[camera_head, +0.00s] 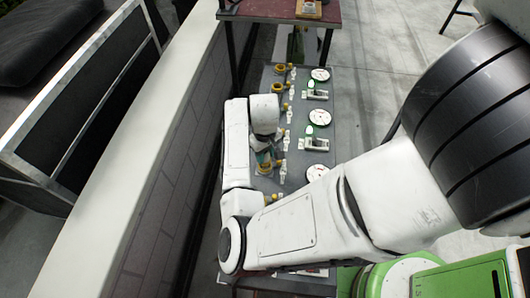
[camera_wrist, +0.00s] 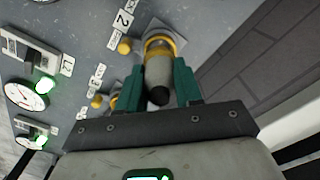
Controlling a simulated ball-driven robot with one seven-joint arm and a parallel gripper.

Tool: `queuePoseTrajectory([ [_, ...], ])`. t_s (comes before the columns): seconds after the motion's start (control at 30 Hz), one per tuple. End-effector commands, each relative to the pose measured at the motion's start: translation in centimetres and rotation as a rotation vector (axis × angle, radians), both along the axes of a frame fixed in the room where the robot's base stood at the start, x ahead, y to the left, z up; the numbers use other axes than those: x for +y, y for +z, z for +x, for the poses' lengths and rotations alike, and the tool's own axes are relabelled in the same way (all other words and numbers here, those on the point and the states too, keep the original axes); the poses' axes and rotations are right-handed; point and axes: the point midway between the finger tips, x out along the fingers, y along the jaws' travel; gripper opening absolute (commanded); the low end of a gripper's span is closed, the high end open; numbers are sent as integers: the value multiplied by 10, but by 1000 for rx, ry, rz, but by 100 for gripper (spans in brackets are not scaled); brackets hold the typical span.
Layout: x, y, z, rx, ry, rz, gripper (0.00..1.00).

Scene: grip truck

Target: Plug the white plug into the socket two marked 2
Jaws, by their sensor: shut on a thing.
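In the wrist view, my gripper (camera_wrist: 160,80) has its two green fingers closed around a pale plug (camera_wrist: 158,72) with a dark rear end. The plug's front meets a yellow-ringed socket (camera_wrist: 160,40) on the grey panel. A white tag marked 2 (camera_wrist: 122,20) is beside this socket. The plug is lined up with the socket, but I cannot tell how deep it sits. In the head view, my gripper (camera_head: 265,157) is low over the panel, and my arm hides much of the socket there.
The grey panel (camera_head: 300,185) carries several yellow sockets in a row, white round dials (camera_head: 319,118) and switches with green lights (camera_head: 313,144). Other tagged sockets lie close by in the wrist view (camera_wrist: 97,101). A wall (camera_head: 170,190) runs along the panel's left.

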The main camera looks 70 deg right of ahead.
Motion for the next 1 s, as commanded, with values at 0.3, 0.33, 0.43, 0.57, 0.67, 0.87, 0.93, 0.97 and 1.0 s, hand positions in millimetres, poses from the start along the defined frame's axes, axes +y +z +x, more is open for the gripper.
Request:
queuePoseTrajectory([
  [0.3,0,-6,0,1,1,-1,1],
  [0.33,0,-6,0,1,1,-1,1],
  [0.43,0,-8,0,1,1,-1,1],
  [0.57,0,-10,0,1,1,-1,1],
  [0.67,0,-11,0,1,1,-1,1],
  [0.87,0,-15,0,0,1,0,1],
  [0.93,0,-16,0,0,1,0,1],
  [0.97,0,-16,0,0,0,0,1],
  [1.0,0,-17,0,0,0,0,1],
])
